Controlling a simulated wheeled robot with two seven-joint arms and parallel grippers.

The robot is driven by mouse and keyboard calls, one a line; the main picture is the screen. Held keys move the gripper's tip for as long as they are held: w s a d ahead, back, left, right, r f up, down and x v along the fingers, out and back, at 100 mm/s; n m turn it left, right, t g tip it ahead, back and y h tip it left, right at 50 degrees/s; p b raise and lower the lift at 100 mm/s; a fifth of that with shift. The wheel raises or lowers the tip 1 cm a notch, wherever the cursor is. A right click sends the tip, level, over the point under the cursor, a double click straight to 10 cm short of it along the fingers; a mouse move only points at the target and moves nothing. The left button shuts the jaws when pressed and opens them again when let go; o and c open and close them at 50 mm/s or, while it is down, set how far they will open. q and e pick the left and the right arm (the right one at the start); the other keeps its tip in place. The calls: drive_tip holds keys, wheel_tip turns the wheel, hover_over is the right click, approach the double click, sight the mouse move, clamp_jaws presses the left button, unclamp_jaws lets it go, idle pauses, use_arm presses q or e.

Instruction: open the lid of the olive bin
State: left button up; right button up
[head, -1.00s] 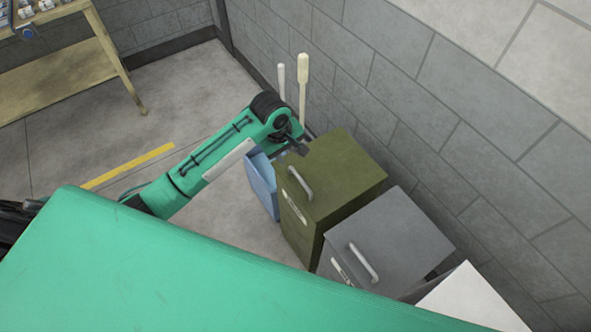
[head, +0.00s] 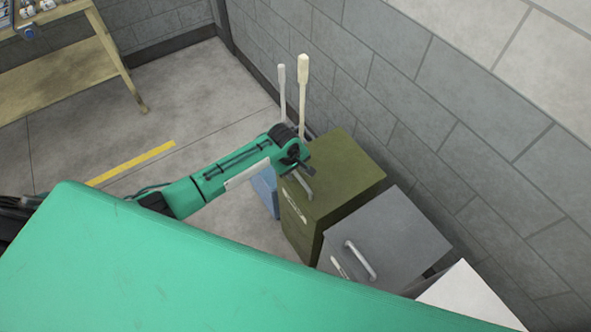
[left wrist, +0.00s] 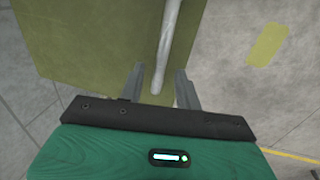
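The olive bin (head: 345,178) stands against the wall with its lid down. A pale bar handle (head: 307,190) runs along the lid's front part. My left gripper (head: 305,170) is over the lid at the handle's far end. In the left wrist view, the olive lid (left wrist: 90,45) fills the upper left. The handle (left wrist: 170,40) reaches down between the two fingers of my left gripper (left wrist: 160,85). The fingers are open, with a gap on each side of the handle. Whether they are down at handle height is hard to tell. My right gripper is not in view.
A grey bin (head: 395,235) with a similar handle stands right of the olive bin, then a white one (head: 470,298). A blue bin (head: 264,192) is partly hidden behind my left arm. Two upright pale handles (head: 303,90) stand near the wall. Floor in front is clear.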

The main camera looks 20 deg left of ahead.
use_arm(q)
drive_tip(key=shift+f, duration=0.25)
clamp_jaws()
drive_tip(key=shift+w+r, duration=0.1)
